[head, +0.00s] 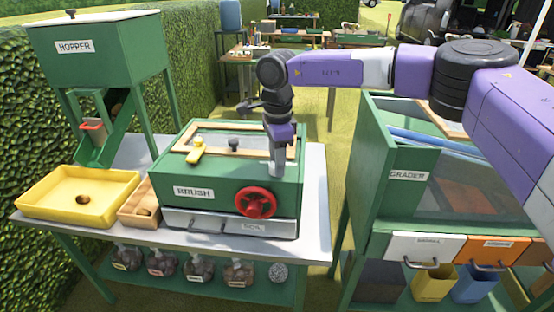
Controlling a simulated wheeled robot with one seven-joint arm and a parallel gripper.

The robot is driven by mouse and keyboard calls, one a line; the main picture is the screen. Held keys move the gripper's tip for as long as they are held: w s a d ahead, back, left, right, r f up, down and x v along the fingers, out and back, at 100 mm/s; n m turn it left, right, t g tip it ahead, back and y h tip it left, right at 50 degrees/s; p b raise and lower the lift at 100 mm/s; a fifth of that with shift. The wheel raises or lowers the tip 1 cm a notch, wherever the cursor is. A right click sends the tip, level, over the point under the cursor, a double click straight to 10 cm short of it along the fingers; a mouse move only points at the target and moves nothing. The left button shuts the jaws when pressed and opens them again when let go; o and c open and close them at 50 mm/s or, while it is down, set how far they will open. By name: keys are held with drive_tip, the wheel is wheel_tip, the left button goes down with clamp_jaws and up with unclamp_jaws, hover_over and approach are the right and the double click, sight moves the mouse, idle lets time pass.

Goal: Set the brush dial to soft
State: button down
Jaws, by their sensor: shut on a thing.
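The green brush box (185,174), labelled BRUSH, stands on the grey-topped table. A red handwheel (256,202) is on its front face, toward the right. A yellow lever-like piece (196,148) and a small black knob (233,142) are on its top. My gripper (277,170) points down at the top right front of the box, just above and right of the red wheel. It is shut on a small part that its fingers hide, apparently the brush dial. The dial's setting and any soft mark cannot be read.
The hopper (95,47) stands at left, with a yellow tray (78,197) and a small wooden box (140,203) below it. The grader (408,175) stands at right, across a grassy gap.

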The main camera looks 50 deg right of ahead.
drive_tip(key=shift+n, duration=1.2)
drive_tip(key=c, duration=0.9)
unclamp_jaws()
drive_tip(key=shift+s+r, duration=0.1)
drive_tip(key=shift+r, duration=3.85)
